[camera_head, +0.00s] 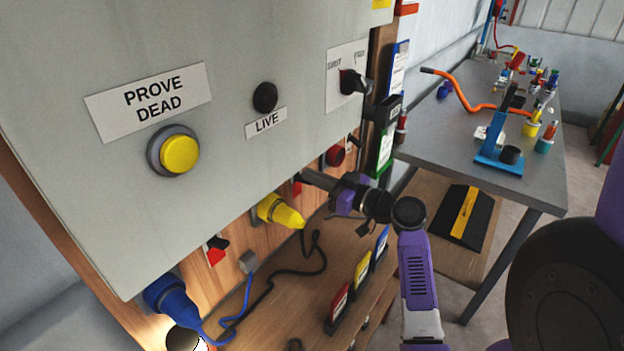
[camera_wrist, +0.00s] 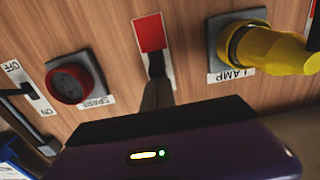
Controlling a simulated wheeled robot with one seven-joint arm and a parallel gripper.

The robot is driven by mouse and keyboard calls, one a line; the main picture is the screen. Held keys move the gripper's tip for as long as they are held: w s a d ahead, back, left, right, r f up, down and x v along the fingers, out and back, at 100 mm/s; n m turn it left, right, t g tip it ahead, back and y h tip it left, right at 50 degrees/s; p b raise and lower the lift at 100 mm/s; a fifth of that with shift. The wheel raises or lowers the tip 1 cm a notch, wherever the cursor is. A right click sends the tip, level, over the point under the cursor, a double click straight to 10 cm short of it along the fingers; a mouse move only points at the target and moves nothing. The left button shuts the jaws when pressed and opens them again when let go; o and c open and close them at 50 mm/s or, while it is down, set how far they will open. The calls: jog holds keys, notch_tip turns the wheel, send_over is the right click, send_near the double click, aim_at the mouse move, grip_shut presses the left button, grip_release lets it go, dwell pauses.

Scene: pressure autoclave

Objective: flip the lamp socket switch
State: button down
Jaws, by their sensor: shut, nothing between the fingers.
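The yellow plug (camera_wrist: 262,48) sits in the grey socket labelled LAMP in the wrist view; the plug also shows in the head view (camera_head: 281,212). Beside it is a switch with a red plate (camera_wrist: 151,34) on a white backing, between the LAMP and SPARE sockets. Its red part shows in the head view (camera_head: 297,188). My gripper (camera_wrist: 157,92) is shut and empty, its dark fingertips at the lower part of this switch; I cannot tell if they touch. The fingers hide the toggle's lower part. In the head view my gripper (camera_head: 307,177) reaches in below the grey panel.
The red SPARE socket (camera_wrist: 72,84) and an OFF/ON switch (camera_wrist: 31,92) lie on the other side. A blue plug (camera_head: 170,297) and another red switch (camera_head: 215,254) are further left. Cables and coloured cards (camera_head: 362,270) are on the shelf below.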

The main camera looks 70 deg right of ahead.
jog(key=shift+f+b, duration=0.55)
jog(key=shift+s+r, duration=0.15)
jog(key=r+b+v, duration=0.1)
jog(key=b+v, duration=0.1)
jog(key=v, duration=0.6)
jog(key=shift+s+a, duration=0.15)
jog(key=shift+s, duration=0.2)
dwell(0.7)
dwell(0.5)
